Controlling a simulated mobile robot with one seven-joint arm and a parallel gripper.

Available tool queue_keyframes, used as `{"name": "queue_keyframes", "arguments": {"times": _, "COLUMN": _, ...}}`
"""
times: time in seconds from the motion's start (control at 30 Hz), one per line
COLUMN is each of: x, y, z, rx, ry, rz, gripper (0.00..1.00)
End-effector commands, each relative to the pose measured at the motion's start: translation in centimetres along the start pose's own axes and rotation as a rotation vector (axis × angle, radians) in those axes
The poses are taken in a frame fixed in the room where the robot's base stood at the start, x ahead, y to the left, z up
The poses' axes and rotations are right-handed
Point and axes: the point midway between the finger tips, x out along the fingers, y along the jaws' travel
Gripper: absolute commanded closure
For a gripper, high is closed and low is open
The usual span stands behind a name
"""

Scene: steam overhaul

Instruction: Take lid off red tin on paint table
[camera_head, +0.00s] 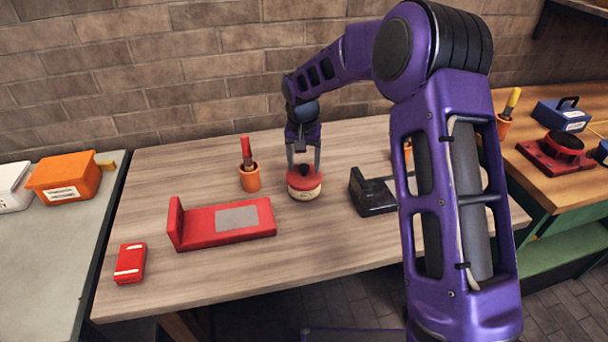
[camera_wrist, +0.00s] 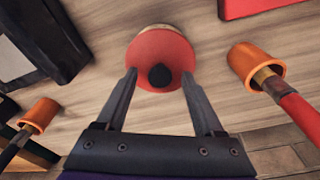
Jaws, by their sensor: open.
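The red tin (camera_head: 304,191) stands upright on the wooden paint table (camera_head: 330,242), with a cream body and a red lid (camera_head: 304,179) on top. The lid has a dark round knob (camera_wrist: 160,77), seen from above in the wrist view. My gripper (camera_head: 304,160) is over the tin, pointing down. In the wrist view its two fingers (camera_wrist: 159,75) are open, one on each side of the knob and above the red lid. I cannot tell whether the fingertips touch the lid.
An orange cup with a red-handled brush (camera_head: 249,176) stands just left of the tin. A red stand (camera_head: 190,230) and a small red box (camera_head: 130,263) lie front left. A black stand (camera_head: 372,192) is to the right. The table's front middle is clear.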

Motion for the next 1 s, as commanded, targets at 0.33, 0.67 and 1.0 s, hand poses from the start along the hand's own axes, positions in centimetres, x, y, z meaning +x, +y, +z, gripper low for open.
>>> {"name": "queue_keyframes", "arguments": {"times": 0.33, "x": -0.1, "y": 0.0, "z": 0.0, "rx": 0.0, "ry": 0.001, "rz": 0.0, "gripper": 0.73}}
{"name": "queue_keyframes", "arguments": {"times": 0.67, "x": -0.1, "y": 0.0, "z": 0.0, "rx": 0.0, "ry": 0.001, "rz": 0.0, "gripper": 1.0}}
{"name": "queue_keyframes", "arguments": {"times": 1.0, "x": -2.6, "y": 0.0, "z": -0.5, "rx": 0.001, "ry": 0.006, "rz": -0.001, "gripper": 1.0}}
